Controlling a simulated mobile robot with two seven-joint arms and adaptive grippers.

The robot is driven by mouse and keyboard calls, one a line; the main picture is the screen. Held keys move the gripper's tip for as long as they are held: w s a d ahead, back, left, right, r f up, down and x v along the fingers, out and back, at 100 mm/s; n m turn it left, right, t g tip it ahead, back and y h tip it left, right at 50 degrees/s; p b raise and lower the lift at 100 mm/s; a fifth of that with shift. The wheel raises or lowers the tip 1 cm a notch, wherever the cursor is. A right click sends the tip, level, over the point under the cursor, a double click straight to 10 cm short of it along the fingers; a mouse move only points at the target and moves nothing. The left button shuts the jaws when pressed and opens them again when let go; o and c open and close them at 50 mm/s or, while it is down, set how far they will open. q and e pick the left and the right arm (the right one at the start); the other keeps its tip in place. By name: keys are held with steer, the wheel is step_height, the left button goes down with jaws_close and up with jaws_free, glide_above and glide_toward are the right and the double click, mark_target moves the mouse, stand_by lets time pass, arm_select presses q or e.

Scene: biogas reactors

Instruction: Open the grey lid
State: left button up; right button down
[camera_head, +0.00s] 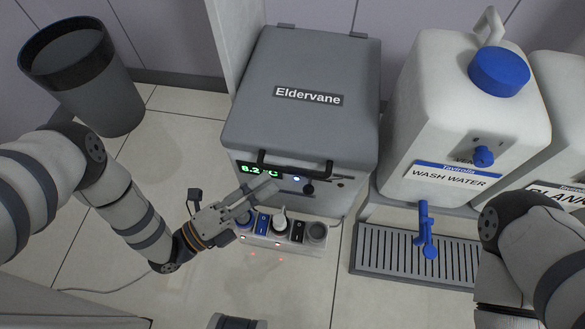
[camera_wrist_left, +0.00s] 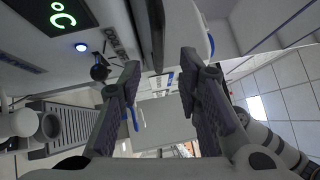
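The grey lid (camera_head: 300,105), labelled "Eldervane", lies shut on top of a grey box with a green "8.2 °C" display (camera_head: 258,170). A black bar handle (camera_head: 308,171) runs along its front edge; the handle also shows in the left wrist view (camera_wrist_left: 155,35). My left gripper (camera_head: 266,190) is in front of the box, just below the handle's left part. In the left wrist view its two fingers (camera_wrist_left: 160,72) are spread with nothing held, and the handle appears beyond the gap between them. My right arm enters at the lower right; its gripper is out of view.
A white wash water canister (camera_head: 465,120) with a blue cap stands right of the box, above a grey drip grille (camera_head: 415,255). A dark bin (camera_head: 100,95) stands at the upper left.

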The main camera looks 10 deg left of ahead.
mark_target(292, 170)
arm_select(q)
steer(key=b+x, duration=0.1)
steer(key=x, duration=0.6)
steer(key=shift+c, duration=0.5)
jaws_close()
